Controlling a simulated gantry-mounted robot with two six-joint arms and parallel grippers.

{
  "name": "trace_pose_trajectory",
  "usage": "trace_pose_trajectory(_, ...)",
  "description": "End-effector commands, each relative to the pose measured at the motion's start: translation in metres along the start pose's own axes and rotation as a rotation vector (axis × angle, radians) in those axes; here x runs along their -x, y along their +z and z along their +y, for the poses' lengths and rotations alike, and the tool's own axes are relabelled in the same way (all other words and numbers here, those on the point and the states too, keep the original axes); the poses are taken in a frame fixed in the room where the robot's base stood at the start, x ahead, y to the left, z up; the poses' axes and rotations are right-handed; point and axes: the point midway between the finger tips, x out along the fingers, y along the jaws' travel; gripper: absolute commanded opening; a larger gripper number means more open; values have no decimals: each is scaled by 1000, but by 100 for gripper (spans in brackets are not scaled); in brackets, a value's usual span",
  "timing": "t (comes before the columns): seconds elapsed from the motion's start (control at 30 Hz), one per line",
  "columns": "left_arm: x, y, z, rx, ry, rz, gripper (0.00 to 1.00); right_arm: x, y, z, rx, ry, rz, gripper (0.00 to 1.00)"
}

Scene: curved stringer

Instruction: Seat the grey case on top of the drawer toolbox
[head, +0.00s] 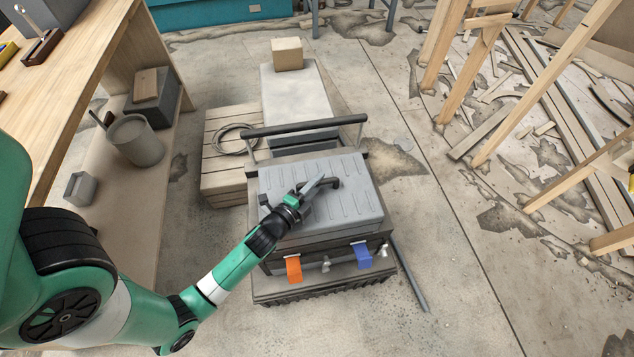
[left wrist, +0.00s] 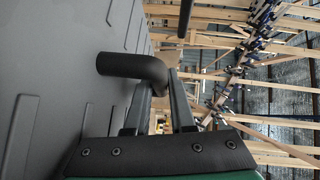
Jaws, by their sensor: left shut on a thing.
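The grey case (head: 342,205) with its ribbed lid is on top of the drawer toolbox (head: 345,283), roughly in line with it. Whether it rests fully flat cannot be told. My left gripper (head: 318,187) is shut on the case's dark handle, on the lid. In the left wrist view the gripper (left wrist: 163,95) has its fingers at the bent handle (left wrist: 135,67), with the case lid (left wrist: 60,70) filling the left side. The toolbox front shows an orange latch (head: 293,269) and a blue latch (head: 361,255). My right gripper is not in view.
A dark push bar (head: 305,126) stands behind the case. A wooden crate (head: 228,184) with a coiled cable is at its left rear. A wooden bench (head: 75,50) is at the left, timber framing (head: 520,90) at the right. A rod (head: 411,280) lies on the floor beside the toolbox.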

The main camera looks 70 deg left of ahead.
Motion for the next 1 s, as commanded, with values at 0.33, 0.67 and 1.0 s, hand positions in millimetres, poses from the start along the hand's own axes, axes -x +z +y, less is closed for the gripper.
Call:
trace_pose_trajectory(0.33,-2,0,4,0,-10,4,0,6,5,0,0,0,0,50)
trace_pose_trajectory(0.67,-1,0,2,1,-8,3,0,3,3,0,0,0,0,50)
trace_pose_trajectory(1.0,0,-2,-12,1,-9,4,0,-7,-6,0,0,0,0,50)
